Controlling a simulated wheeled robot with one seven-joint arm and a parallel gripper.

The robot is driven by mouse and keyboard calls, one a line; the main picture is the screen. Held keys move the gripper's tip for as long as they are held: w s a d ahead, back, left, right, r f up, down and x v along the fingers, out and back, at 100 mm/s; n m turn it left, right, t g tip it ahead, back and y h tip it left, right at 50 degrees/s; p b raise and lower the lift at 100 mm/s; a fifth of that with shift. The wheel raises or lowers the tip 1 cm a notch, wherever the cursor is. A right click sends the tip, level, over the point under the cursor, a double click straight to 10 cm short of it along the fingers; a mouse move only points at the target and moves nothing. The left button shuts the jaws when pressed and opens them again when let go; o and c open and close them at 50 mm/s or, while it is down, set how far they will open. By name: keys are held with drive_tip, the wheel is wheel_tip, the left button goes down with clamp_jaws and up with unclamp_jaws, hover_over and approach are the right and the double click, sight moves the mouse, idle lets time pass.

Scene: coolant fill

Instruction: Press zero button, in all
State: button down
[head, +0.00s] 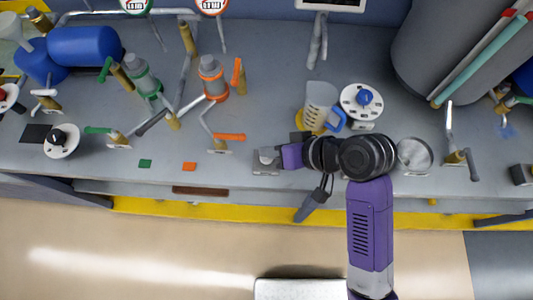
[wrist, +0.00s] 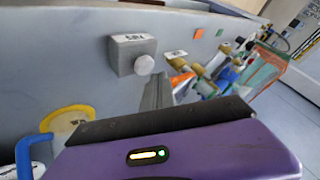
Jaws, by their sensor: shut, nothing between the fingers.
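The zero button (wrist: 144,65) is a pale round knob on the side of a small grey box (wrist: 125,55) with a white label, in the wrist view. The box also shows in the head view (head: 265,153) near the bench's front edge. My gripper (wrist: 158,88) has its narrow grey fingers together and empty. The fingertips lie just below and right of the knob in the wrist view. Whether they touch it I cannot tell. In the head view the purple gripper body (head: 292,155) is right beside the box, and its fingers are hard to make out.
A clear beaker with a blue handle (head: 320,105) and a white dial with a blue knob (head: 362,101) stand behind my arm. A round metal dish (head: 414,154) is to the right.

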idle(0.4)
drive_tip(key=shift+f, duration=0.4)
drive_tip(key=shift+f, duration=0.55)
idle(0.6)
drive_tip(key=shift+r, duration=0.1)
drive_tip(key=shift+r+p, duration=0.85)
drive_tip(key=shift+r, duration=0.05)
wheel_tip(320, 180, up, 5)
drive_tip(key=p, duration=0.5)
idle(1.0)
